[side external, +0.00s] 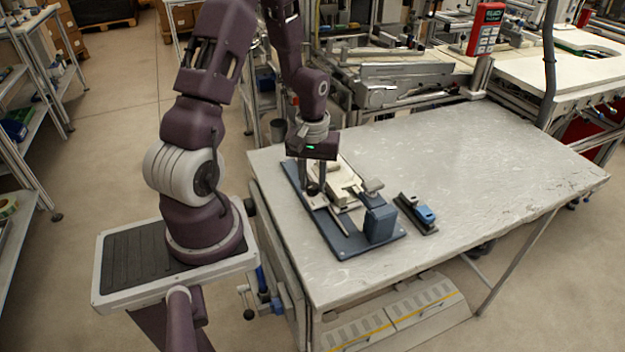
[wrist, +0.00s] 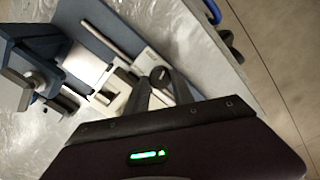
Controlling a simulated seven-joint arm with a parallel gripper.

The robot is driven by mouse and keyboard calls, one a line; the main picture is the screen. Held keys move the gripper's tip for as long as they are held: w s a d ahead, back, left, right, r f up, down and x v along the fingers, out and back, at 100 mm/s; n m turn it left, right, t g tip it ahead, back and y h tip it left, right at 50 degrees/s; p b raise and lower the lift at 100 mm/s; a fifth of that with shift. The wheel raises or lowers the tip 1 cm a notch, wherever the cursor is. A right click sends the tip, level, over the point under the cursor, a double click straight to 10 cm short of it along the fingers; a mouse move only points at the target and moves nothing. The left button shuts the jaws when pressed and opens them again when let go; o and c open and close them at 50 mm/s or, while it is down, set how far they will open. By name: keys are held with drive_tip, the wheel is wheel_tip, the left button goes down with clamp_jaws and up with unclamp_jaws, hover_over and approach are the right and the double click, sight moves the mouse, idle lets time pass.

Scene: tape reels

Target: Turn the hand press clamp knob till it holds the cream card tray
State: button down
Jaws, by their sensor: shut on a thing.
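The hand press (side external: 368,243) stands on a blue base plate near the left end of the table. In the wrist view its blue body (wrist: 30,50) is at the left. The cream card tray (side external: 345,187) lies on the base plate and shows in the wrist view (wrist: 108,92), partly hidden. The dark round clamp knob (side external: 313,189) is at the tray's edge. My gripper (side external: 313,184) points down over it. In the wrist view my fingers (wrist: 161,82) are shut on the knob, one on each side. I cannot tell how tightly the clamp meets the tray.
A blue and dark stapler-like tool (side external: 418,213) lies to the right of the press. The right part of the grey table (side external: 490,165) is clear. Machines stand behind the table, one bearing a red device (side external: 486,28).

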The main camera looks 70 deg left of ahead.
drive_tip(key=m, duration=0.5)
drive_tip(key=shift+w+m, duration=0.1)
drive_tip(key=shift+m, duration=0.2)
drive_tip(key=m, duration=0.5)
drive_tip(key=shift+m, duration=0.6)
drive_tip(key=c, duration=1.4)
unclamp_jaws()
drive_tip(key=shift+d, duration=0.1)
drive_tip(key=shift+o, duration=0.2)
drive_tip(key=shift+r, duration=0.1)
